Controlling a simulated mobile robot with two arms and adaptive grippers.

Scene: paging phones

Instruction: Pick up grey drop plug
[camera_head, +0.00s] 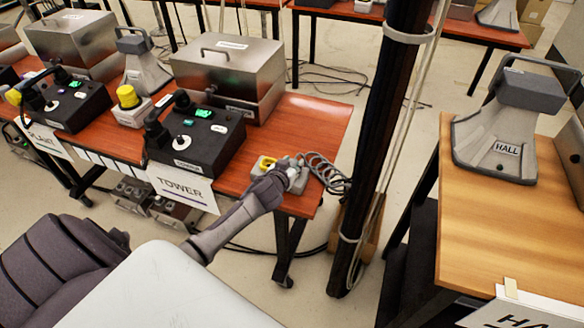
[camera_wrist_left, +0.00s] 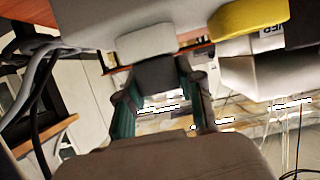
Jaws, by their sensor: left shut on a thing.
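The grey drop plug (camera_head: 298,181) is at the right end of the red-brown table (camera_head: 317,122), where the coiled grey cord (camera_head: 327,172) begins. My left gripper (camera_head: 285,172) reaches it from the front left and is shut on it, covering part of it. In the left wrist view a light grey block (camera_wrist_left: 148,42), which looks like the plug, shows at the tips of my left gripper (camera_wrist_left: 160,75). A yellow piece (camera_head: 265,164) sits just left of the gripper; it also shows in the wrist view (camera_wrist_left: 250,18). My right gripper is not in view.
A black box labelled TOWER (camera_head: 205,140) and a metal case (camera_head: 228,75) stand left of the gripper. A dark pole (camera_head: 385,120) rises close to the right of the cord. A wooden table (camera_head: 500,225) with a grey HALL phone (camera_head: 505,140) is farther right.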

